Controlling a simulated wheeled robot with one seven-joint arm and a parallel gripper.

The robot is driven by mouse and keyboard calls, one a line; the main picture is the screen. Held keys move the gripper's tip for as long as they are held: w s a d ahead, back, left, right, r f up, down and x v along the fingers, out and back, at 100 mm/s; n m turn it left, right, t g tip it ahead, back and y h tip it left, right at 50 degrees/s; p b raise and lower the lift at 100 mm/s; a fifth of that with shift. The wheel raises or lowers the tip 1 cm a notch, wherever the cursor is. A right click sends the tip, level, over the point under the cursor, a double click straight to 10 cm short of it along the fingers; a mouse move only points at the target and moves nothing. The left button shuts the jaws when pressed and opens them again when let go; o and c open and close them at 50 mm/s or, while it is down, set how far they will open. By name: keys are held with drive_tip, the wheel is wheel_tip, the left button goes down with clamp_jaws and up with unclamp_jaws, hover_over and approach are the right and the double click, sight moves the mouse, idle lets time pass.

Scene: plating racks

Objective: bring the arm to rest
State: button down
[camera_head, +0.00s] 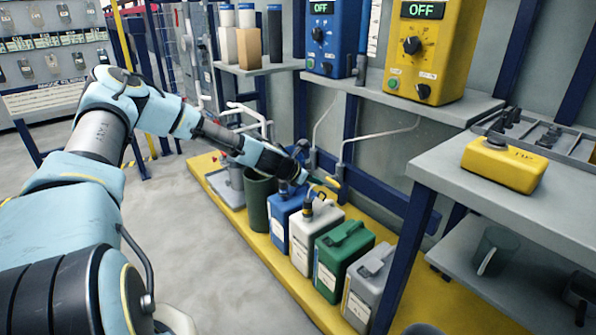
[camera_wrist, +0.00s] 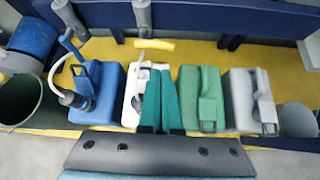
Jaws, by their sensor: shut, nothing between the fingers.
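My gripper (camera_head: 316,181) is at the end of my outstretched arm, above the row of canisters on the yellow floor strip. In the wrist view its two teal fingers (camera_wrist: 161,104) lie together, shut and empty. They appear over the white canister (camera_wrist: 134,97) and partly hide it. The gap between fingers and canister is hard to judge. The blue canister (camera_wrist: 99,96) stands to the left, and the green canister (camera_wrist: 211,97) and grey canister (camera_wrist: 240,100) to the right. In the head view my forearm crosses over a dark green bin (camera_head: 257,200).
A grey table (camera_head: 440,172) with a yellow box (camera_head: 503,165) stands at the right. Yellow (camera_head: 438,50) and blue (camera_head: 333,40) control units reading OFF sit on a wall shelf. Thin pipes run down the wall; a yellow handle (camera_wrist: 154,44) is near my fingers. Open floor lies at left.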

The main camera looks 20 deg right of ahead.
drive_tip(key=s+a+r+m+g+y, duration=0.1)
drive_tip(key=s+a+r+m+y, duration=0.2)
drive_tip(key=s+a+r+m, duration=0.75)
drive_tip(key=s+a+r+m+y, duration=0.1)
drive_tip(key=s+a+m+y, duration=0.25)
drive_tip(key=a, duration=1.45)
drive_tip(key=s+a+r+m+g+y, duration=0.1)
drive_tip(key=s+a+r+m+y, duration=0.2)
drive_tip(key=s+a+r+m, duration=0.75)
drive_tip(key=w+a+r+n+p, duration=0.1)
drive_tip(key=w+r+p, duration=0.1)
drive_tip(key=r+p, duration=0.7)
drive_tip(key=w+a+r+n+p, duration=0.1)
drive_tip(key=w+a+r+p, duration=0.1)
drive_tip(key=r+p, duration=0.8)
drive_tip(key=w+p, duration=0.1)
drive_tip(key=p, duration=0.4)
drive_tip(key=shift+a+r+n, duration=0.3)
drive_tip(key=shift+n, duration=0.05)
